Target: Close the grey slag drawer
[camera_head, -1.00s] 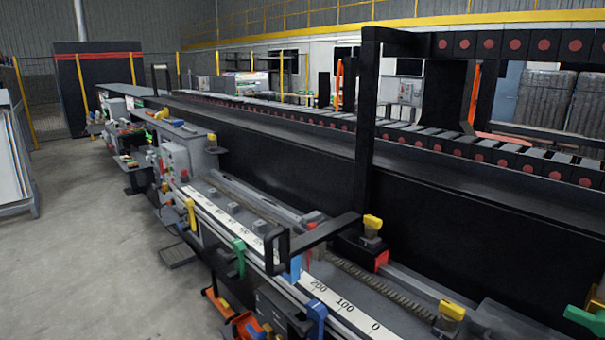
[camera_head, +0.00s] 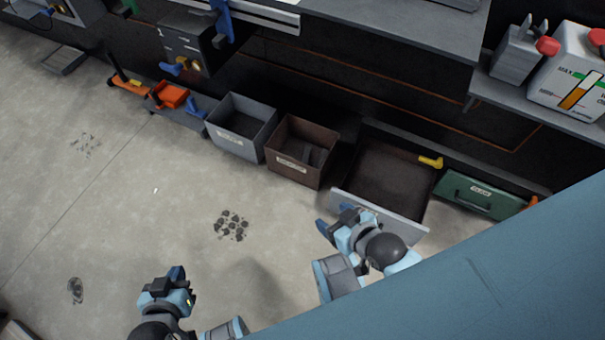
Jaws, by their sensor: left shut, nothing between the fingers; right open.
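The grey slag drawer (camera_head: 404,226) stands pulled out from under the bench at the right, with its pale front panel toward me and its dark brown inside showing. My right gripper (camera_head: 332,224) is open at the left end of that front panel and covers part of it; I cannot tell whether it touches. My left gripper (camera_head: 180,280) is shut and empty, low over the floor at the lower left, well apart from the drawer.
A grey bin (camera_head: 240,128) and a brown bin (camera_head: 298,150) stand left of the drawer. Dark debris (camera_head: 231,225) lies on the floor, which is otherwise mostly clear.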

